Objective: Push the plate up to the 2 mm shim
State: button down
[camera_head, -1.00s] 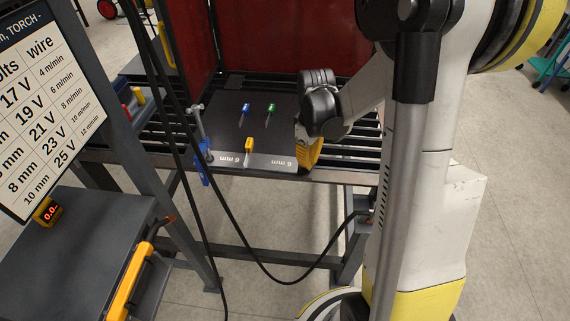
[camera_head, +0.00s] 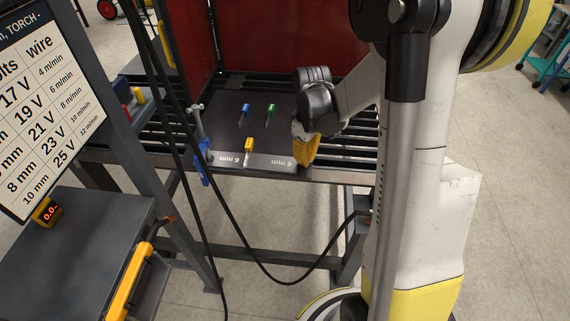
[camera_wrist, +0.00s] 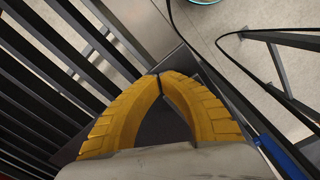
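A dark flat plate surface (camera_head: 258,104) lies on the slatted bench. Along its front edge runs a light grey strip with two "6 mm" marks, one on its left part (camera_head: 229,160) and one on its right part (camera_head: 280,163). A yellow-handled shim (camera_head: 249,145) stands between the marks. A blue-handled one (camera_head: 245,109) and a green-handled one (camera_head: 270,109) lie behind. I cannot read which is 2 mm. My gripper (camera_head: 305,160) is at the strip's right end, pointing down; contact is unclear. In the wrist view its yellow fingertips (camera_wrist: 160,73) meet, holding nothing visible.
A blue clamp (camera_head: 203,165) grips the bench's front left edge and also shows in the wrist view (camera_wrist: 284,158). Dark cables hang in front of the bench. Red curtains (camera_head: 285,38) close the back. Bare slats (camera_head: 352,142) lie right of my gripper.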

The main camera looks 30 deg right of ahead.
jog(key=shift+w+a, duration=0.1)
jog(key=shift+a, duration=0.1)
dwell(0.3)
jog(key=shift+d, duration=0.1)
jog(key=shift+s+d, duration=0.3)
jog(key=shift+d, duration=0.1)
jog(key=shift+w+a, duration=0.25)
jog(key=shift+a, duration=0.15)
dwell(1.2)
jog(key=shift+s+d, duration=0.25)
jog(key=shift+d, duration=0.2)
jog(key=shift+r, duration=0.1)
jog(key=shift+r+p, duration=2)
jog(key=shift+r, duration=0.95)
